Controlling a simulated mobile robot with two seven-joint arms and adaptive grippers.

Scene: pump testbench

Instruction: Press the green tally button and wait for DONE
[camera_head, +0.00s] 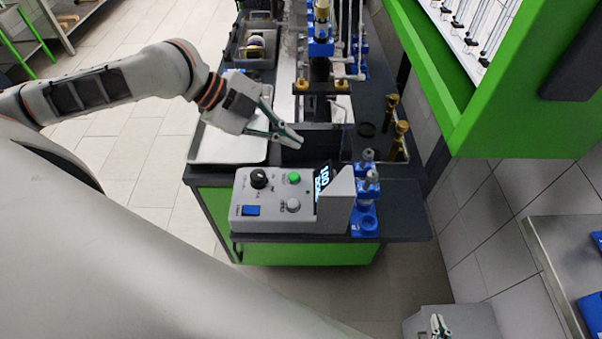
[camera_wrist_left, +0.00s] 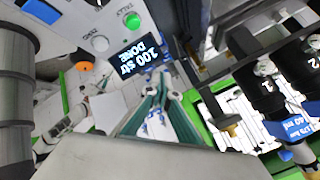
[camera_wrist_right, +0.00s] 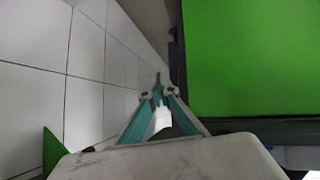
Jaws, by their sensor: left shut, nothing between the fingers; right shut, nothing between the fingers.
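The green tally button (camera_head: 294,178) sits on top of the grey control box (camera_head: 275,215). It also shows in the left wrist view (camera_wrist_left: 132,21), labelled TALLY. The dark display (camera_head: 323,183) beside it reads "100 str DONE" in the left wrist view (camera_wrist_left: 138,55). My left gripper (camera_head: 299,142) is shut and empty, behind and above the box, apart from the button. Its closed fingertips show in the left wrist view (camera_wrist_left: 162,78). My right gripper (camera_head: 438,322) is shut and empty, low at the bottom right; it also shows in the right wrist view (camera_wrist_right: 158,85).
The box also carries a black knob (camera_head: 258,178), a grey ZERO button (camera_head: 293,205) and a blue switch (camera_head: 251,210). A blue valve stand (camera_head: 366,215) stands right of it. A white tray (camera_head: 228,145) lies behind left. A green cabinet (camera_head: 500,130) overhangs at right.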

